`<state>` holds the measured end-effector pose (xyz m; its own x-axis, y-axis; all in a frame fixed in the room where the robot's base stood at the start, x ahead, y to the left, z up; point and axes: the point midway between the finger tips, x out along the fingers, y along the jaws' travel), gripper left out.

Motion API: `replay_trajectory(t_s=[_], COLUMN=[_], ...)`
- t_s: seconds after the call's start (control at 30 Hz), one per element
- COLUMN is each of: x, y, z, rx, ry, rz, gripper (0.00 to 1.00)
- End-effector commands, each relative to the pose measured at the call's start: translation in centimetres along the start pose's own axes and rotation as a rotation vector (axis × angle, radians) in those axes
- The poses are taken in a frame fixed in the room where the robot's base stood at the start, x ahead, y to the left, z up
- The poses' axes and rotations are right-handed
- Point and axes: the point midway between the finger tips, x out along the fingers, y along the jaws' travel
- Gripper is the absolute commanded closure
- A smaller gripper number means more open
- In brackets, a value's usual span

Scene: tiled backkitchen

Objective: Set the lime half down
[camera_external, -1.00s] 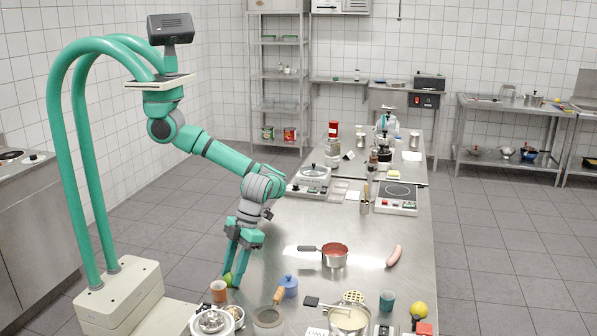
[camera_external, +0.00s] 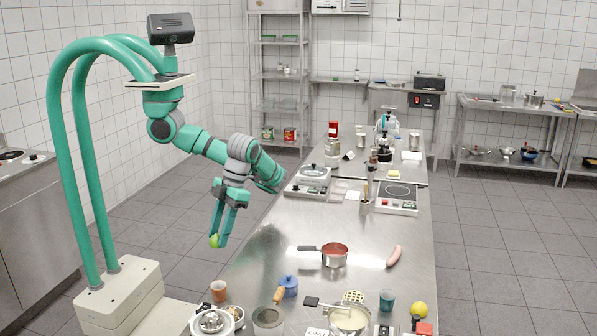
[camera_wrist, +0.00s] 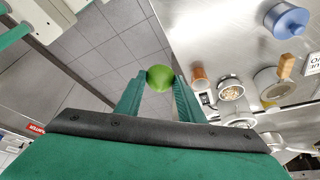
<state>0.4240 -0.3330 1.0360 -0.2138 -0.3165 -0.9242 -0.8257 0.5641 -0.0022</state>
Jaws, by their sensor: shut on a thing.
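The green lime half (camera_external: 214,241) is held between the fingertips of my gripper (camera_external: 220,238). In the wrist view the lime half (camera_wrist: 160,77) sits between the two finger ends of my gripper (camera_wrist: 160,82), its rounded green skin towards the camera. The cut face is hidden. My gripper is shut on it and points downward in the external view, up in the air near the left edge of the steel table (camera_external: 272,240). The wrist view shows floor tiles behind the lime half, left of the table edge.
A red saucepan (camera_external: 334,256) and a sausage (camera_external: 394,257) lie further right. The table's left middle is clear.

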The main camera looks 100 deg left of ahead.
Motion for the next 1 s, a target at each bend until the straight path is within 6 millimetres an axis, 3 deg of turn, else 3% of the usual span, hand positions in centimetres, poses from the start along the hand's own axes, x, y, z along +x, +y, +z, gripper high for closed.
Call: replay_trajectory(t_s=[0.2,0.43,0.77,0.87,1.0], x=[-1.9,-2.9,-3.3,-3.8,-5.6], y=[4.6,7.0,7.4,6.8,5.2], z=[-0.5,-0.7,-0.5,0.7,4.6], rx=[0.002,0.0,-0.007,-0.032,-0.106], ry=[0.001,0.0,0.001,0.0,0.0], rz=[0.0,0.002,-0.001,-0.011,-0.041], gripper=[0.9,0.9,0.9,0.9,0.9])
